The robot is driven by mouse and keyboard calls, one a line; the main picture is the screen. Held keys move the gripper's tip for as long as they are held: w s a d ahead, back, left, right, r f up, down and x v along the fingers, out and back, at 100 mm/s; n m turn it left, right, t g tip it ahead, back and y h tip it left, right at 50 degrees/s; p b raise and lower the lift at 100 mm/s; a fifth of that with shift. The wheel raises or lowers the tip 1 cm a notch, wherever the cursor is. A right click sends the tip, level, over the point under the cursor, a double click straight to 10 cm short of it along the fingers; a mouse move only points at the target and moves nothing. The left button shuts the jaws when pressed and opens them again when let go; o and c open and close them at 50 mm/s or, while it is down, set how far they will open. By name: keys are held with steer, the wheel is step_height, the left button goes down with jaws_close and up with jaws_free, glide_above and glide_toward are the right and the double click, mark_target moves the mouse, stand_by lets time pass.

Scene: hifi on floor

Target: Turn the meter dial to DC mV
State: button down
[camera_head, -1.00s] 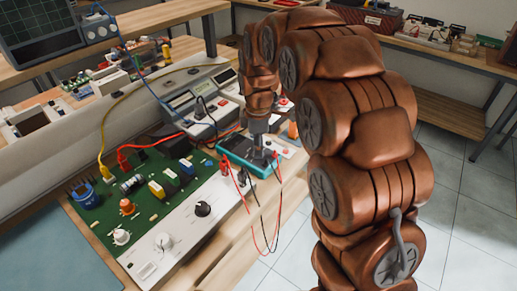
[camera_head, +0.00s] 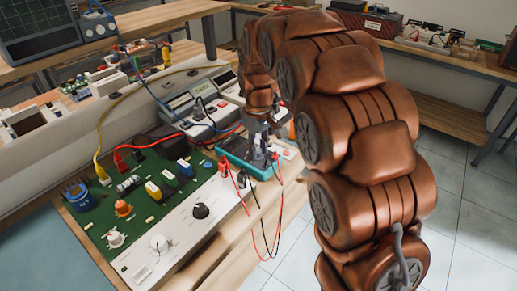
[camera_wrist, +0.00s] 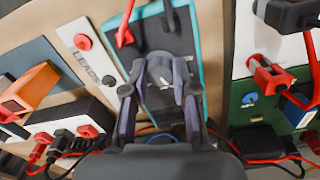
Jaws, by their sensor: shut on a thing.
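The meter (camera_head: 238,149) is a dark handheld unit with a teal case, lying on the bench past the right end of the green board. In the wrist view its dark face and teal edge (camera_wrist: 203,62) show under my gripper (camera_wrist: 162,82). My gripper (camera_head: 261,150) is down at the meter, with its two fingers closed in on the dial area. The dial is mostly hidden between the fingers, so its pointer and the range markings cannot be read. Red and black leads run from the near end of the meter.
A green circuit board (camera_head: 150,190) with a white knob panel (camera_head: 180,230) lies left of the meter. Bench instruments (camera_head: 195,100) stand behind it. A panel marked LEADS (camera_wrist: 92,55) and an orange plug (camera_wrist: 32,88) lie beside the meter. Loose leads hang over the bench's front edge.

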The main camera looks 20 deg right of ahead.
mark_target(258, 150)
steer(key=shift+m, duration=2)
steer(key=c, duration=0.9)
jaws_free()
step_height(258, 150, up, 12)
